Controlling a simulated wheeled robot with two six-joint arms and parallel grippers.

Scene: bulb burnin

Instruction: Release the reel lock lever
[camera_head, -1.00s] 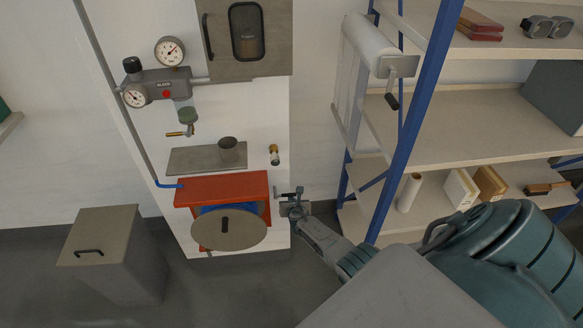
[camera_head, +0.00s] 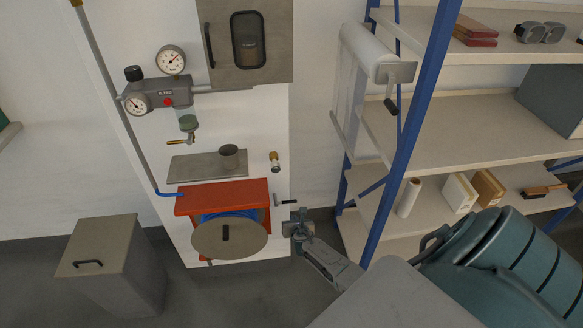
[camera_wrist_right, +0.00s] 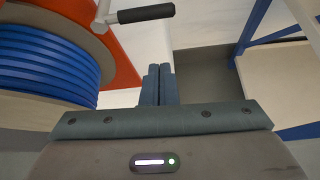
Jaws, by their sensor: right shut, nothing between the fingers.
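The hose reel has a red-orange housing (camera_head: 224,195), a round tan disc (camera_head: 205,240) in front and blue hose (camera_wrist_right: 45,65) wound behind it. A small metal lever with a black grip (camera_head: 288,202) sticks out at the housing's right side. In the right wrist view the black grip (camera_wrist_right: 146,14) lies nearly level at the top, above my fingers. My right gripper (camera_head: 295,224) is just below the lever and appears apart from it. Its fingers (camera_wrist_right: 158,84) are shut and empty. My left gripper is not in view.
Gauges and a valve block (camera_head: 160,92) are on the white panel above. A shelf unit with blue posts (camera_head: 408,120) stands right of the gripper. A lidded bin (camera_head: 97,247) is at the lower left. Bare grey floor lies between the panel and the shelf.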

